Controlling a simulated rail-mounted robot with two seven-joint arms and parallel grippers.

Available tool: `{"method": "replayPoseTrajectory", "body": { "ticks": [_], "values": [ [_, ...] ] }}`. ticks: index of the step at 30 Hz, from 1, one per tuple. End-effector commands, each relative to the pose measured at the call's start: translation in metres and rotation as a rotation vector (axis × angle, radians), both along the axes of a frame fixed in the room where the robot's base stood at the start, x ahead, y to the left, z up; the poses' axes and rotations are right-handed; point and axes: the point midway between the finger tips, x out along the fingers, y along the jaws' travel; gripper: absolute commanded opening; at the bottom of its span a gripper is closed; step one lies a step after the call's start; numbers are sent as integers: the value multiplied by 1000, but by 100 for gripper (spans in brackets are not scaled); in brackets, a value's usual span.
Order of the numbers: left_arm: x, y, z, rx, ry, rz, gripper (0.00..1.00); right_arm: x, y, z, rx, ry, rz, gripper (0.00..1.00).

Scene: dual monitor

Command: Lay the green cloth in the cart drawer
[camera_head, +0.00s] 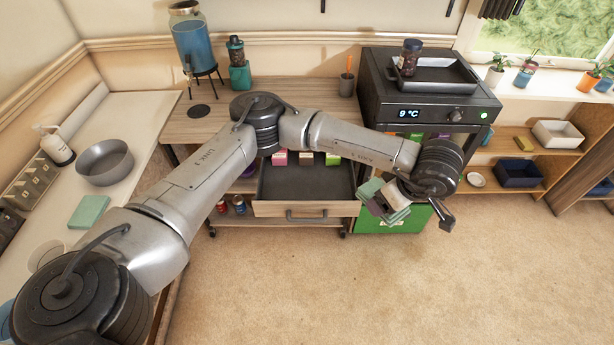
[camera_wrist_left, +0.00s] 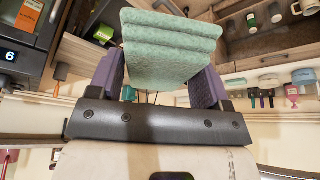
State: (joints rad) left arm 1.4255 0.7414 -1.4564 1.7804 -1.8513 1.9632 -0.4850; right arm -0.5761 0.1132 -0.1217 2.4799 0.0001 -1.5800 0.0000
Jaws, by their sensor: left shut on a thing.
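My left gripper (camera_head: 388,204) is shut on the folded green cloth (camera_head: 371,188), held in the air to the right of the cart drawer. In the left wrist view the cloth (camera_wrist_left: 172,45) shows as several thick folded layers between the two purple fingers of the gripper (camera_wrist_left: 160,85). The cart drawer (camera_head: 300,209) is pulled open, with a dark, mostly bare bottom. My arm passes over the cart top behind it. My right gripper is not in view.
Small coloured boxes (camera_head: 306,158) stand at the drawer's back. A black oven-like machine (camera_head: 428,90) stands at right, above a green box (camera_head: 388,221). A flat green piece (camera_head: 90,211) and a grey pan (camera_head: 105,162) are on the left counter. The carpet in front is clear.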

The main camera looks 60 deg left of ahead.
Motion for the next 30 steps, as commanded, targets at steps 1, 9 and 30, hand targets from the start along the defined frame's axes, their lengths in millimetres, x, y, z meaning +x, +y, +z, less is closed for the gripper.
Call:
{"method": "replayPoseTrajectory", "body": {
  "ticks": [1, 9, 30],
  "values": [
    [3, 5, -9, 1, 0, 109, 49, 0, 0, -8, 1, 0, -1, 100],
    [11, 34, -45, -1, 4, 818, 49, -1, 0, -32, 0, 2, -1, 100],
    [25, 126, -131, 1, -4, 2788, 49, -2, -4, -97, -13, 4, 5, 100]
  ]
}}
